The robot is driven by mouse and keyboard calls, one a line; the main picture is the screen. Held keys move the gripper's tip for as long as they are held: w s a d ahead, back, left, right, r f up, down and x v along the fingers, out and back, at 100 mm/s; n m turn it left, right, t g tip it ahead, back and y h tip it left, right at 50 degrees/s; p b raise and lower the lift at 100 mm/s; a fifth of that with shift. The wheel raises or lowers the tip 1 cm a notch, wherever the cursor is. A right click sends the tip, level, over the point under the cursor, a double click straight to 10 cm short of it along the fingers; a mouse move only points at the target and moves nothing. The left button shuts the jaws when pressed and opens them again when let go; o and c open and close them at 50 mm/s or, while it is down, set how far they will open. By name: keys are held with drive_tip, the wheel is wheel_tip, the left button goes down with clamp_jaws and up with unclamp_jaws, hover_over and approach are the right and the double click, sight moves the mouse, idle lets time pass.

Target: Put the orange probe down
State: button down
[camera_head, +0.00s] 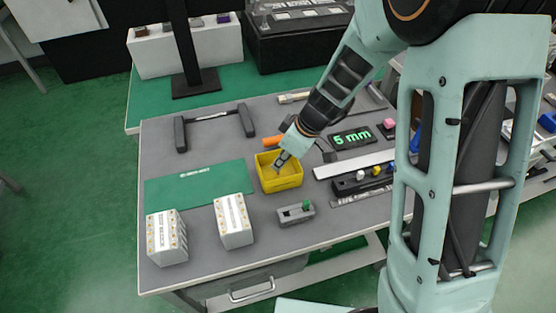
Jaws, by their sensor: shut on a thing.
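The orange probe (273,141) shows as a short orange piece at my gripper (282,160), just behind the yellow bin (281,184). My gripper points down and to the left, with its tip over the bin's opening. It is shut on the probe; the grip itself is small and partly hidden by the wrist. The rest of the probe is hard to make out. I cannot tell whether the gripper's tip touches the bin.
A green mat (198,184) and two white boxes (233,221) (166,238) lie left of the bin. A grey lever fixture (296,213) stands in front. Grey table (190,275) is bare at front.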

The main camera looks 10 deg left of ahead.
drive_tip(key=shift+f+b, duration=0.2)
drive_tip(key=shift+b, duration=0.1)
drive_tip(key=c, duration=2)
unclamp_jaws()
drive_tip(key=shift+r, duration=0.1)
drive_tip(key=shift+r, duration=0.1)
drive_tip(key=shift+r+p, duration=0.2)
drive_tip(key=shift+p, duration=0.35)
drive_tip(key=p+v, duration=0.1)
drive_tip(key=v, duration=1)
drive_tip(key=shift+s+d+r, duration=0.1)
drive_tip(key=shift+d+r, duration=0.15)
drive_tip(key=shift+r, duration=0.05)
drive_tip(key=shift+s, duration=0.1)
